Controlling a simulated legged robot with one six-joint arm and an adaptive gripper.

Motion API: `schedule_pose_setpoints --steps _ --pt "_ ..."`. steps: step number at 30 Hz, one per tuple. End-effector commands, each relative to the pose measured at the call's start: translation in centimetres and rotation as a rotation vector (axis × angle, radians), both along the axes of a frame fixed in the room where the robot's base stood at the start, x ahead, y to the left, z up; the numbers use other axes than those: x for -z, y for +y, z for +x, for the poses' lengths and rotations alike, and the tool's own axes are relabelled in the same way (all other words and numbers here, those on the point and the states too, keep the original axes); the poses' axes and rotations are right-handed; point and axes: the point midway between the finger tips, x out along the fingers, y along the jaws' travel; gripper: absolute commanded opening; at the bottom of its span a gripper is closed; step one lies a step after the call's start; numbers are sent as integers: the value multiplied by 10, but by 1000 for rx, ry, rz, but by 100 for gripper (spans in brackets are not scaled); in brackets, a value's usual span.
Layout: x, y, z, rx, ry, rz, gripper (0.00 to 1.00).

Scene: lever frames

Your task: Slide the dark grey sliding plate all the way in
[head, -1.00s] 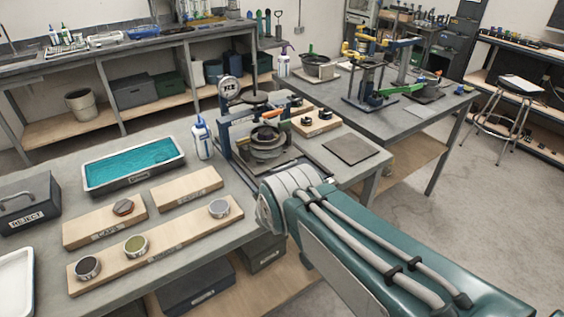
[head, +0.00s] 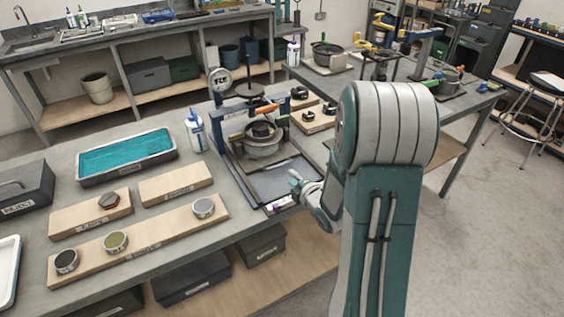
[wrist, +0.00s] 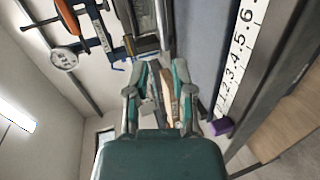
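The dark grey sliding plate appears to be the flat sheet (head: 280,182) at the base of the blue press, its front part reaching toward the bench's front edge. In the wrist view it appears to be the grey-blue strip (wrist: 206,50) beside a white numbered scale (wrist: 237,62). A small purple block (wrist: 220,127) sits at the low end of that scale. My gripper (head: 296,183) is by the plate's front right corner, apparently above it; I cannot tell if it touches. In the wrist view my gripper (wrist: 163,75) has its fingers apart with nothing seen between them.
The press (head: 250,115) with dial and pot stands behind the plate. My arm hides part of the bench.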

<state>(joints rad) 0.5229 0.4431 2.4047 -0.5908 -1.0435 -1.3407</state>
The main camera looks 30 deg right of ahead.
Motion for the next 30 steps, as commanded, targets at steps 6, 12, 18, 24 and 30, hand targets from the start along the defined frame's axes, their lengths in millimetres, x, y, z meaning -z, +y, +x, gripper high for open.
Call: schedule_pose_setpoints --steps 6,12,18,24,30 --pt "13 1 -3 -47 -67 -57 31" --pt "17 2 19 -52 -70 -59 31" --pt "26 -1 55 -49 -69 -54 31" --pt "33 0 87 -48 -69 -55 31" --pt "35 2 101 -47 -68 -55 31"
